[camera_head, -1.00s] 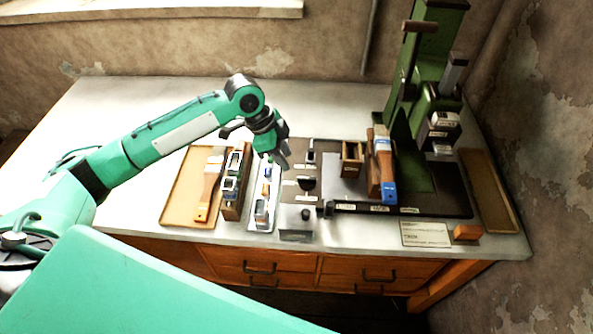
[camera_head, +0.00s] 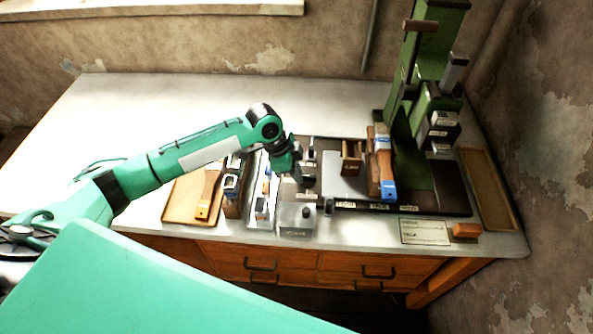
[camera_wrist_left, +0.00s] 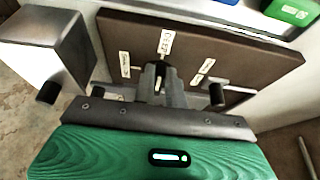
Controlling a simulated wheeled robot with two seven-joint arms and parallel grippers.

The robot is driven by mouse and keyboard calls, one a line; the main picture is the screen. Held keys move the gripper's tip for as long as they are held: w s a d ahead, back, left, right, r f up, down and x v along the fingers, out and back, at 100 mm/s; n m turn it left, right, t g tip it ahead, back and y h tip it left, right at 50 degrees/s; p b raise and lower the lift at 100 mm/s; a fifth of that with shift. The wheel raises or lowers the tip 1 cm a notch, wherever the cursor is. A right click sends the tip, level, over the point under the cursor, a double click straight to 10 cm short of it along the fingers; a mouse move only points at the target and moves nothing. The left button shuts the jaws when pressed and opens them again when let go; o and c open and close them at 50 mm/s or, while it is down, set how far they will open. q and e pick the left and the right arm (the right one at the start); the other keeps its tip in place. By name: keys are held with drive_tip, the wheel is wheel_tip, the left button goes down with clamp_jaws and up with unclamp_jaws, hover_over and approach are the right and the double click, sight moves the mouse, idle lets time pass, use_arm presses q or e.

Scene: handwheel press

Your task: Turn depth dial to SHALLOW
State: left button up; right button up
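The depth dial (camera_wrist_left: 159,70) is a small black knob on a dark brown panel in the left wrist view. A white label reading DEEP (camera_wrist_left: 167,42) lies beyond it, with smaller labels to either side that I cannot read surely. In the head view the dial (camera_head: 308,180) is a dark shape on the dark panel, partly hidden. My left gripper (camera_head: 297,170) is down at the dial. Its grey fingers (camera_wrist_left: 160,88) stand close together on either side of the knob; contact is unclear. The dial's pointing direction is hidden. My right gripper is not in view.
A grey metal box (camera_head: 297,218) with a black knob stands in front of the panel. The table's left back is clear.

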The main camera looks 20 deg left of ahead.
sight(307, 185)
use_arm(q)
clamp_jaws()
drive_tip(key=shift+s+r+n+p, duration=0.1)
drive_tip(key=shift+r+n+p, duration=0.15)
drive_tip(key=shift+p, duration=0.35)
drive_tip(key=d+n+t+y+p, duration=0.1)
drive_tip(key=n+p, duration=0.3)
drive_tip(key=p, duration=0.1)
drive_tip(key=s+n+t+y+p, duration=0.1)
drive_tip(key=n+p, duration=0.2)
drive_tip(key=p, duration=0.3)
drive_tip(key=s+d+n+t+y+p, duration=0.1)
drive_tip(key=n+p, duration=0.3)
drive_tip(key=p, duration=0.1)
drive_tip(key=shift+d+n, duration=0.3)
drive_tip(key=shift+n, duration=0.05)
drive_tip(key=n+p, duration=0.1)
drive_tip(key=n+y+p, duration=0.1)
drive_tip(key=n, duration=0.1)
drive_tip(key=shift+d+p, duration=0.4)
drive_tip(key=shift+w+d+f+n+y+p, duration=0.15)
drive_tip(key=shift+n+y+p, duration=0.2)
drive_tip(key=shift+n, duration=0.35)
drive_tip(key=shift+s+d+n+y+p, duration=0.1)
drive_tip(key=shift+n+y+p, duration=0.2)
drive_tip(key=shift+n, duration=0.4)
drive_tip(key=o, duration=0.7)
unclamp_jaws()
drive_tip(key=shift+o, duration=0.2)
